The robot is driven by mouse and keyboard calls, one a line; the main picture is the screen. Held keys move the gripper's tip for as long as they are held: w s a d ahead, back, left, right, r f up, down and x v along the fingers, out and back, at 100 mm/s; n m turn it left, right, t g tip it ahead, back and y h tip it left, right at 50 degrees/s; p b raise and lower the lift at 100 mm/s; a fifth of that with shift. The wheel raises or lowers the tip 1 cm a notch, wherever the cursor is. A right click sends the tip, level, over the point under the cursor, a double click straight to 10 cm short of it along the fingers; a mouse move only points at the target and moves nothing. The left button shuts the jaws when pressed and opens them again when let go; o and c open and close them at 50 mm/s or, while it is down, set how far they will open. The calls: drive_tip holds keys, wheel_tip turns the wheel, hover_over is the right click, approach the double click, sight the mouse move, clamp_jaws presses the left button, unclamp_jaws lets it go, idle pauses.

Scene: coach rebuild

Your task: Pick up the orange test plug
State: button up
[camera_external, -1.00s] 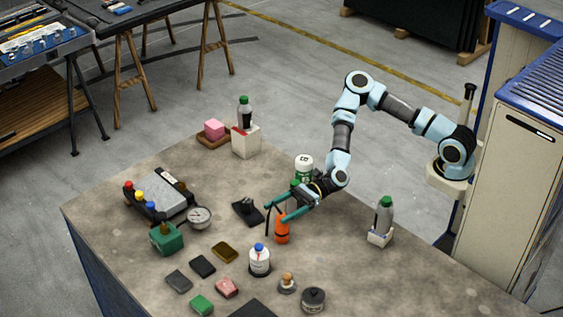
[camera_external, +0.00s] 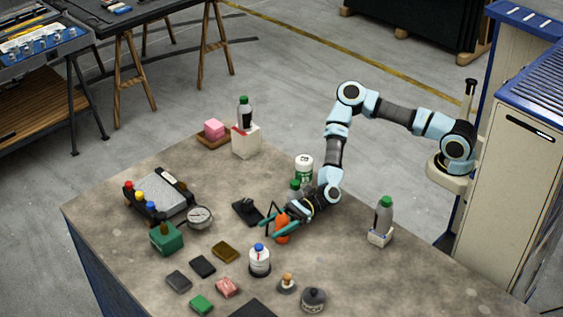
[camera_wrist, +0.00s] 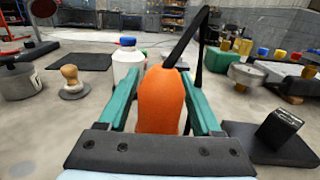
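The orange test plug (camera_external: 282,226) stands near the middle of the table, with a black, strap-like loop rising from its top. In the wrist view the plug (camera_wrist: 162,102) is upright between my two teal fingers. My gripper (camera_external: 274,229) is low, its fingers reaching forward on either side of the plug. Narrow gaps show between the fingers and the plug, so the gripper looks open. The plug's lower part is hidden behind the gripper's palm in the wrist view, and its body is partly covered by a finger in the external view.
A white bottle with a blue cap (camera_external: 260,261) stands close in front. A black device (camera_external: 247,211) lies just left. A green-capped bottle (camera_external: 295,186) and a white canister (camera_external: 304,165) stand behind my gripper. A gauge (camera_external: 200,217) lies farther left. Bare tabletop lies to the right.

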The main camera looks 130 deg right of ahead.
clamp_jaws()
idle(0.3)
drive_tip(key=shift+r, duration=0.1)
